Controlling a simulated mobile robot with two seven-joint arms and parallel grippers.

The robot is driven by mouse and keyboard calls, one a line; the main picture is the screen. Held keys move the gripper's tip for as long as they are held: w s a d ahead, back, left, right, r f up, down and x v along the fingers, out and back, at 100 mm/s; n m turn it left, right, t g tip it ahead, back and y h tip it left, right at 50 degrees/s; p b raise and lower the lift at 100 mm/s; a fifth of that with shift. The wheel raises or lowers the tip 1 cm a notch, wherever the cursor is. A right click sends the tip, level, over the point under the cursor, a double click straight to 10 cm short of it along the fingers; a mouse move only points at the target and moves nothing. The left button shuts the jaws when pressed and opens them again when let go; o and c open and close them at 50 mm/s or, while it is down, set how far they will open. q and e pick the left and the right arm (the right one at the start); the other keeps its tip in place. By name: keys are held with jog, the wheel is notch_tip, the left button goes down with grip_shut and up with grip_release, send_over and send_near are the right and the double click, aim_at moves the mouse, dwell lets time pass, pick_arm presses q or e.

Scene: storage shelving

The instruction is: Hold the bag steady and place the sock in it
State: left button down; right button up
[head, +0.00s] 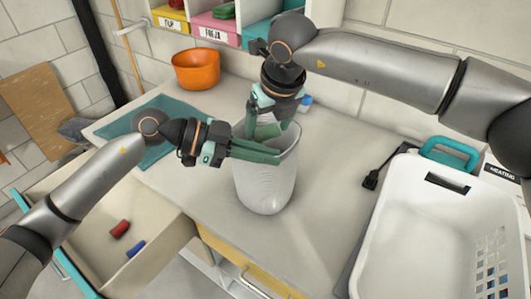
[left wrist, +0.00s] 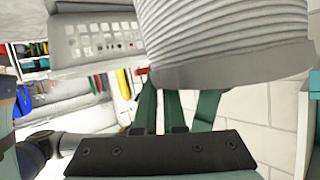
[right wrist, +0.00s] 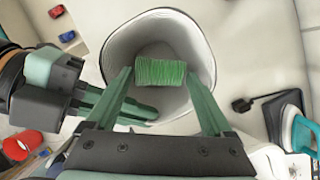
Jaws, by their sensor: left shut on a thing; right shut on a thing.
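The bag (head: 265,188) is a pale, ribbed, open-topped sack standing on the counter in the middle of the head view. My left gripper (head: 277,156) is shut on its rim from the left; the bag's ribbed wall (left wrist: 225,35) fills the top of the left wrist view. The sock (head: 267,131) is a green ribbed roll. My right gripper (head: 270,124) points down over the bag's mouth, shut on the sock. In the right wrist view the sock (right wrist: 160,72) lies between the fingertips, inside the outline of the round opening (right wrist: 150,30). Its exact depth in the bag is unclear.
A white laundry basket (head: 405,240) stands at right, with a teal-handled iron (head: 447,153) behind it. An orange pot (head: 196,69) is at the back left. An open drawer (head: 95,250) at lower left holds a red roll and a blue roll.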

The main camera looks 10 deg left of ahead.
jog(key=shift+f, duration=1.25)
jog(key=o, duration=1.1)
jog(key=v, duration=1.2)
pick_arm(q)
jog(key=c, duration=0.9)
grip_release()
